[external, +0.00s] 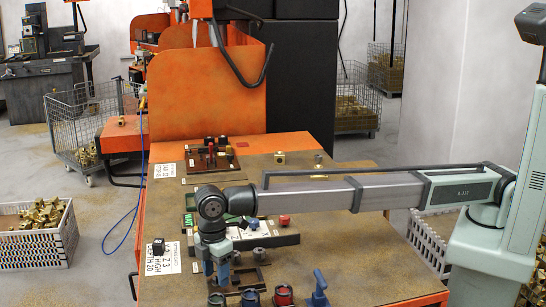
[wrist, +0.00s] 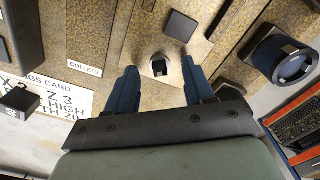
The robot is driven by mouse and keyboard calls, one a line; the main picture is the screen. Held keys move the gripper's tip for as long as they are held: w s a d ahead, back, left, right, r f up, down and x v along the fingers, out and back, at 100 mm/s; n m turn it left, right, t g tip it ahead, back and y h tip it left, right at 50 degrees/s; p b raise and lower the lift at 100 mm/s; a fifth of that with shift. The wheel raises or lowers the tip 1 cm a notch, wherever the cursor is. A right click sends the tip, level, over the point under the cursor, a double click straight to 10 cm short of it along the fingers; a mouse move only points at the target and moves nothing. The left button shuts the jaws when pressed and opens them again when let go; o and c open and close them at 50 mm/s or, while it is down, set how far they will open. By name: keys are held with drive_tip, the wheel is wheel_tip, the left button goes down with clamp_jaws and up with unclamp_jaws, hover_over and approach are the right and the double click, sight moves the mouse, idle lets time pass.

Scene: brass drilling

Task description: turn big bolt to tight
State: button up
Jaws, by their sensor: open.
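My gripper (external: 216,272) points down over the front left of the bench, its two blue fingers apart and empty. In the wrist view the gripper (wrist: 159,68) has its fingertips on either side of a small pale piece with a dark square top (wrist: 160,68). A larger black square block (wrist: 181,26) sits just beyond it. I cannot tell for sure which of these is the big bolt. In the external view a dark brown fixture (external: 246,278) lies beside the fingers, with a grey round-topped piece (external: 260,254) at its back. The fingers partly hide the fixture.
A printed card (external: 163,258) and a black block (external: 158,245) lie left. A control panel (external: 284,236) stands behind. The bench's right side is clear.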

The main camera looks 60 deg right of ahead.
sight(216, 277)
wheel_tip(216, 277, up, 13)
drive_tip(key=shift+r, duration=0.15)
idle(0.4)
idle(0.4)
